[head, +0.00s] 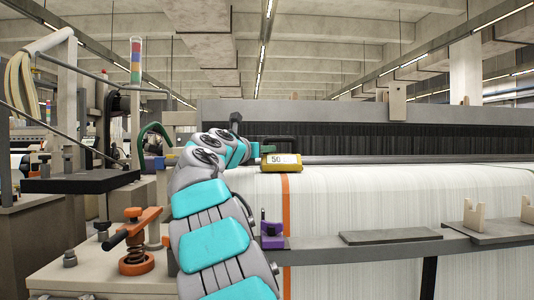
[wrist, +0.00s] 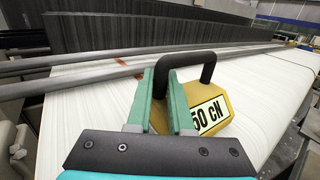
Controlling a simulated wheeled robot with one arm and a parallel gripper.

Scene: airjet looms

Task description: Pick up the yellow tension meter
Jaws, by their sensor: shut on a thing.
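The yellow tension meter (head: 281,165) is at the end of my arm in the head view, over the left part of the white warp sheet. In the wrist view the yellow tension meter (wrist: 219,103) shows a "50 cN" label and a black loop handle. My gripper (wrist: 168,90) has green fingers and is shut on the meter, near where the handle meets the body. In the head view my gripper (head: 254,150) is partly hidden by the wrist. I cannot tell whether the meter touches the sheet.
The white warp sheet (head: 400,190) spreads right, with an orange stripe (head: 285,220) near its left edge. A grey rail (head: 400,247) crosses in front, carrying a purple clip (head: 271,236). An orange clamp (head: 136,240) stands at left. Grey bars (wrist: 100,68) run behind the meter.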

